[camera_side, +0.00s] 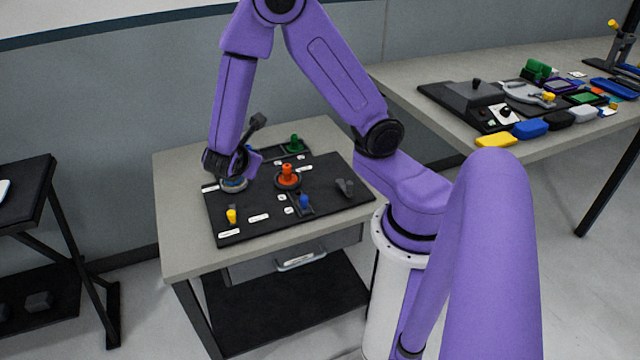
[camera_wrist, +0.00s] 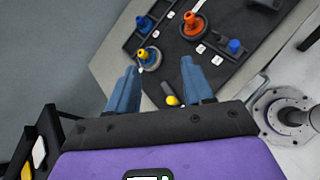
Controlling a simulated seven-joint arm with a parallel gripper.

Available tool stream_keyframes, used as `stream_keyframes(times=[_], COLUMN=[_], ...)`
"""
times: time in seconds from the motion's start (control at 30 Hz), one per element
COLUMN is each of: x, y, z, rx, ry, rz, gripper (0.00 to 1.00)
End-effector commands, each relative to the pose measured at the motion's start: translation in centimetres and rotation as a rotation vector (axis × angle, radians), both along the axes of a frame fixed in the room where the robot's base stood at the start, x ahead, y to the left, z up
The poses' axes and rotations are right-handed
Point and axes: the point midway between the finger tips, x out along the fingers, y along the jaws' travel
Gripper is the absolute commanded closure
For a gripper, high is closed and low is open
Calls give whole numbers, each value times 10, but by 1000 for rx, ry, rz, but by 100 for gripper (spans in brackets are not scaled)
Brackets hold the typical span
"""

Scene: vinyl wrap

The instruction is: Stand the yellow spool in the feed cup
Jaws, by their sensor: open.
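A small yellow piece (camera_side: 231,216) stands near the front left of the black mat; it also shows in the wrist view (camera_wrist: 172,100), below the space between my fingers. A round grey cup (camera_side: 233,187) with blue inside sits at the mat's left edge. In the wrist view this cup (camera_wrist: 150,66) has a yellow-topped piece (camera_wrist: 143,53) in it. I cannot tell which yellow piece is the spool, or read the labels.
An orange piece (camera_side: 287,172) stands in a round base mid-mat. A blue piece (camera_side: 304,201) sits in a holder to its lower right. A green piece (camera_side: 295,142) is at the back tray. A grey clip-like part (camera_side: 345,187) is at right. The mat's front middle is mostly clear.

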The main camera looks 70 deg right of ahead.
Motion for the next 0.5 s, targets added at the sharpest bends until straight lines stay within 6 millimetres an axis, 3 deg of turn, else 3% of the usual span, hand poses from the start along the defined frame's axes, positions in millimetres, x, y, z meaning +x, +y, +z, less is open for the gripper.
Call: stream_keyframes(times=[0.1,0.5], x=[-36,-172], y=[18,84], z=[18,55], rx=[162,764], ry=[-30,56], rz=[-85,-315], gripper=[49,49])
